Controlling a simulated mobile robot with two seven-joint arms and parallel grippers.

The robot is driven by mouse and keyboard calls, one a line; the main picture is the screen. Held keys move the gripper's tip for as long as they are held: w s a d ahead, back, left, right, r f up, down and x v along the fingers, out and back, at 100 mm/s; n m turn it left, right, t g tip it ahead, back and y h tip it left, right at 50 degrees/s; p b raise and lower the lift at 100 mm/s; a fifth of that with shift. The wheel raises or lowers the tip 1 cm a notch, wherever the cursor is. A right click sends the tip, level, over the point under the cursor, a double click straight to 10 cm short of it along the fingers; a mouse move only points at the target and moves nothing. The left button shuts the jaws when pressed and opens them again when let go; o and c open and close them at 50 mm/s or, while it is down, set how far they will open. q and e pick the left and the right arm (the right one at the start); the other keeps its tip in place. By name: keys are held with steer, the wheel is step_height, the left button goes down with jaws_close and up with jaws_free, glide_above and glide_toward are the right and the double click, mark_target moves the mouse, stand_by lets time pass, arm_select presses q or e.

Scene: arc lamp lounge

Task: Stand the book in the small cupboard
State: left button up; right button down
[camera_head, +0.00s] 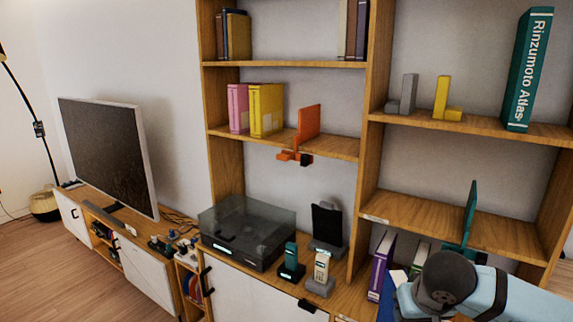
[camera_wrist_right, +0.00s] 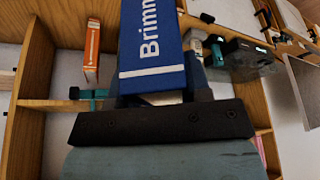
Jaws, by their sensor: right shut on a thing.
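My right gripper (camera_wrist_right: 160,98) is shut on a blue book (camera_wrist_right: 151,48) with white lettering beginning "Brimm" in the wrist view. The book extends away from the fingers, and its far end is cut off by the picture edge. In the head view only a blue strip of the book (camera_head: 386,304) shows at lower right, beside my right arm, which hides the fingers. I cannot tell which compartment is the small cupboard. My left gripper is out of view.
A teal bookend (camera_head: 470,217) stands on the shelf (camera_head: 420,217) above that bay. An orange bookend (camera_head: 308,126) stands on the middle shelf. A turntable (camera_head: 247,232), a dark stand (camera_head: 327,226) and small devices crowd the lower left top. A television (camera_head: 108,150) is at left.

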steer(key=shift+r, duration=0.4)
steer(key=shift+f, duration=0.1)
